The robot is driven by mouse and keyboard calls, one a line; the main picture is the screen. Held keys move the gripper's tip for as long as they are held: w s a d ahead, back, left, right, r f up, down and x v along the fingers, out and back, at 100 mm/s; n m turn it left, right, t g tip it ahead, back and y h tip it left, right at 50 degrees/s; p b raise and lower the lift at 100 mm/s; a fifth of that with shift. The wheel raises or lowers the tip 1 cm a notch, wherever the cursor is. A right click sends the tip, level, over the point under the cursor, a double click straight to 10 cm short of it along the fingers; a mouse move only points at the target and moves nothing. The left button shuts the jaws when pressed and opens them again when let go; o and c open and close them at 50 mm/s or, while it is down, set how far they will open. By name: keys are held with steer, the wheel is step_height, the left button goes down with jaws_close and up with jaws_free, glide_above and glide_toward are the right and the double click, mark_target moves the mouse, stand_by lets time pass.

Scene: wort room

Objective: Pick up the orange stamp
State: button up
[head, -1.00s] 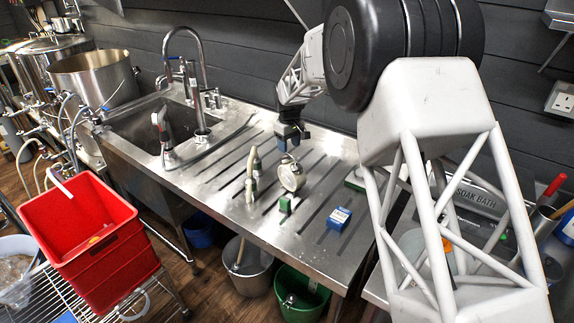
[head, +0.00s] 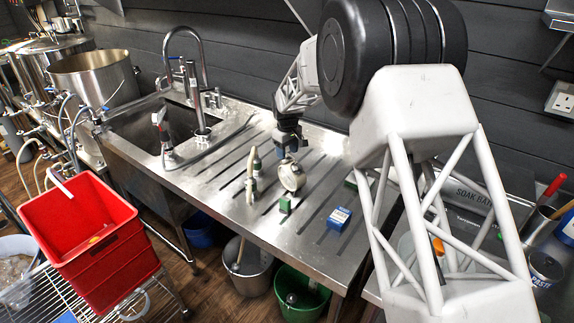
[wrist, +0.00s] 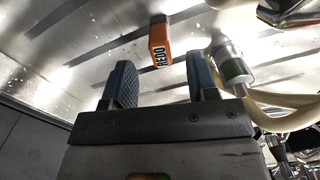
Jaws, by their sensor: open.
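The orange stamp, marked REDO, shows in the wrist view (wrist: 160,42) on the metal drainboard. I cannot make it out in the head view, where my gripper and wrist cover the spot behind the white round object. My gripper (head: 288,146) is over the far part of the drainboard. In the wrist view its two dark fingers (wrist: 161,76) are apart with nothing between them. The stamp is beyond the fingertips, roughly in line with the gap, apart from both fingers.
A white and green bottle-like thing with a pale hose (wrist: 232,68) lies close to the right finger. A white round gauge-like object (head: 292,176), a green block (head: 285,205) and a blue block (head: 339,218) stand nearer on the drainboard. The sink (head: 140,135) is at the left.

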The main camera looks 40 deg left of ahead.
steer(key=shift+f, duration=0.15)
steer(key=shift+f, duration=2.5)
steer(key=shift+c, duration=0.4)
jaws_close()
steer(key=shift+r, duration=0.2)
steer(key=shift+r, duration=4.85)
